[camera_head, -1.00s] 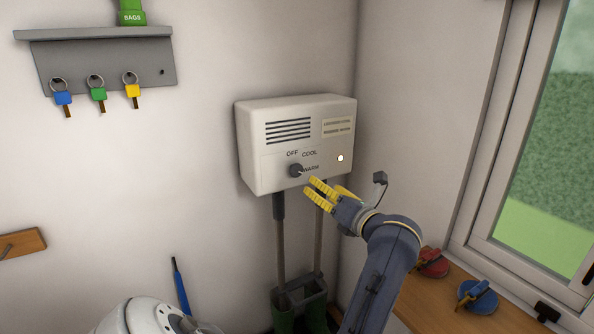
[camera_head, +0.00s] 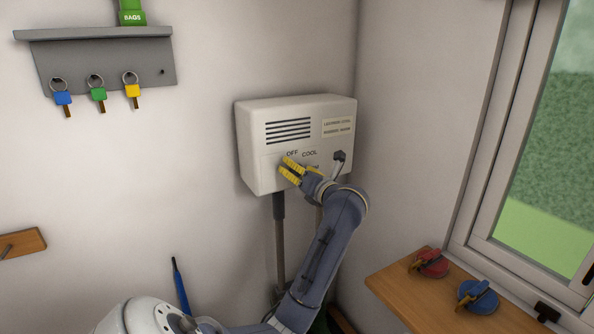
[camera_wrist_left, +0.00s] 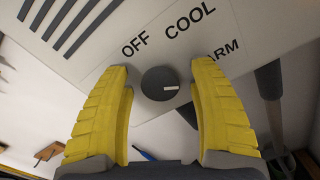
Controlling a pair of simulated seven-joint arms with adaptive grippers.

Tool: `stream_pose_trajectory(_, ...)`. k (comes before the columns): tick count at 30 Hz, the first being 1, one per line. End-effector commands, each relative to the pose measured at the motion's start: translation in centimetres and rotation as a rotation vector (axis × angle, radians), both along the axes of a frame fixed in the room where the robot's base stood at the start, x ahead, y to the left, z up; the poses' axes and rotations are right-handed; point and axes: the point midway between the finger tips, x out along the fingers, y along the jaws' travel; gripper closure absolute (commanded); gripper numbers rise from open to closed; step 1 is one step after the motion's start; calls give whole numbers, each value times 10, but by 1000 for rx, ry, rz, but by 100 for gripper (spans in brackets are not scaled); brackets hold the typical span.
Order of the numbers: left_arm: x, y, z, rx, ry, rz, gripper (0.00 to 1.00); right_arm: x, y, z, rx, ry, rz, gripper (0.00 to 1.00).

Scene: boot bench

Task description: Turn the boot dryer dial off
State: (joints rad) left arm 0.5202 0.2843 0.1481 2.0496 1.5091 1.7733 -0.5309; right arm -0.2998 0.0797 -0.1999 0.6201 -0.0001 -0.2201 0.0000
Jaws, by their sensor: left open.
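The boot dryer (camera_head: 252,150) is a white box on the wall with dark vent slots and OFF, COOL and WARM lettering. Its round dark grey dial (camera_wrist_left: 160,84) shows in the left wrist view; its white mark points right, on the WARM side and away from OFF. In the head view the dial is hidden behind my gripper. My left gripper (camera_head: 285,168) is in front of the dryer, with its yellow fingers open. In the wrist view the fingers stand on either side of the dial, with gaps to it. My right gripper is not in view.
A grey shelf (camera_head: 100,60) with blue, green and yellow keys hangs at upper left. A wooden ledge (camera_head: 400,292) at lower right holds a red tin (camera_head: 430,263) and a blue tin (camera_head: 478,296). A hose (camera_head: 279,235) hangs beneath the dryer.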

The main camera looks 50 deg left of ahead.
Motion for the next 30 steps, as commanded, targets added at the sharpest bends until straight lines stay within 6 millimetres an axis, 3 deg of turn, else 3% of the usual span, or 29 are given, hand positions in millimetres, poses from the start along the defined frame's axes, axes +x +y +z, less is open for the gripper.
stream_pose_trajectory(12,1,3,0,0,0,0,40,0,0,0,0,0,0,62)
stream_pose_trajectory(27,1,3,0,0,0,0,98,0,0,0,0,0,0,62)
stream_pose_trajectory(30,1,3,0,-1,-3,0,98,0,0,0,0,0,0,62)
